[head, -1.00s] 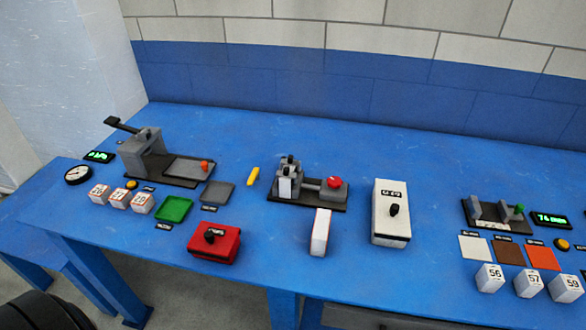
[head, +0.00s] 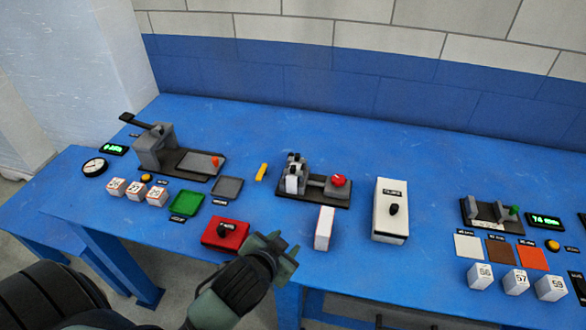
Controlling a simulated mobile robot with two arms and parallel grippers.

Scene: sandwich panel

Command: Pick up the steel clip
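I cannot make out a steel clip for certain in the head view; any small part is too small to tell or hidden. My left gripper (head: 284,244) reaches in from the lower left, over the front edge of the blue table (head: 420,165). It is just right of the red box (head: 224,234) and left of the upright white block with orange edges (head: 324,229). Its fingers look apart, with nothing seen between them. My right gripper is not in view.
A grey fixture with a red knob (head: 339,181) stands mid-table. A lever press (head: 152,146), green tray (head: 187,203) and grey tray (head: 227,187) are at left. A white box with a black knob (head: 390,221) and a grey vise (head: 487,214) are at right. The table's back is clear.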

